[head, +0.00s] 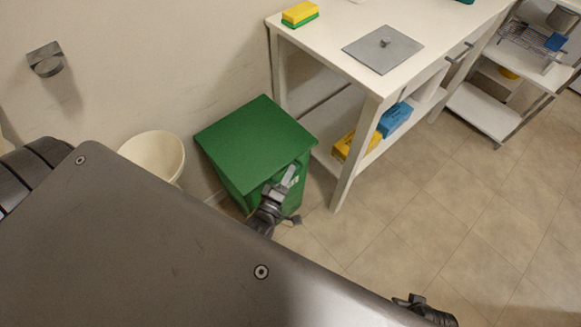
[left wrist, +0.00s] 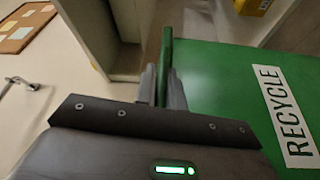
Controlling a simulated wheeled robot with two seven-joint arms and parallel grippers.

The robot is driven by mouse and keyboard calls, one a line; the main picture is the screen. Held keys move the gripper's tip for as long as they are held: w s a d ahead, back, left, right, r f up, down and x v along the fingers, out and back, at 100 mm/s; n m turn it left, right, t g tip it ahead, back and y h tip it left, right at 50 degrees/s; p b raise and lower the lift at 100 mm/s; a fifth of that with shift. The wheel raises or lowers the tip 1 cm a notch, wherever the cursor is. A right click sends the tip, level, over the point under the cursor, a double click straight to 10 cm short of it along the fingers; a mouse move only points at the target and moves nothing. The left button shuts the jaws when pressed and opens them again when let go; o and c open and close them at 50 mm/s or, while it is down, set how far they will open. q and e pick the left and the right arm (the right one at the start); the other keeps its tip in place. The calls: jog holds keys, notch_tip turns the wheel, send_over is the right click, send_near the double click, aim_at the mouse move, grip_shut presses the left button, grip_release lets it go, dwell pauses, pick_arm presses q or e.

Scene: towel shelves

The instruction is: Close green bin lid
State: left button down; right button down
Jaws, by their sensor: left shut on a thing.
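The green bin (head: 225,180) stands on the floor against the wall. Its green lid (head: 255,140) lies over the top, and I see no open gap from the head. My left gripper (head: 290,178) is at the bin's front right side, just below the lid's edge. In the left wrist view its fingers (left wrist: 162,85) are shut on a thin green edge (left wrist: 167,50), which looks like the lid's rim. The green face with a white RECYCLE label (left wrist: 286,115) is just right of the fingers. A dark part of my right arm shows at the bottom right; its fingers are unclear.
A white bin (head: 155,152) stands left of the green bin. A white table (head: 340,25) with a shelf holding yellow and blue things (head: 394,119) stands close on the right. A wire rack (head: 530,45) is farther right. The tiled floor (head: 420,200) in front is clear.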

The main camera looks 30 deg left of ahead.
pick_arm(q)
jog(key=shift+s+f, duration=0.1)
jog(key=shift+f, duration=0.25)
jog(key=c, duration=1.5)
grip_release()
jog(key=shift+s+f, duration=0.2)
jog(key=shift+s, duration=2.5)
jog(key=shift+s+f, duration=0.15)
jog(key=shift+s, duration=2.5)
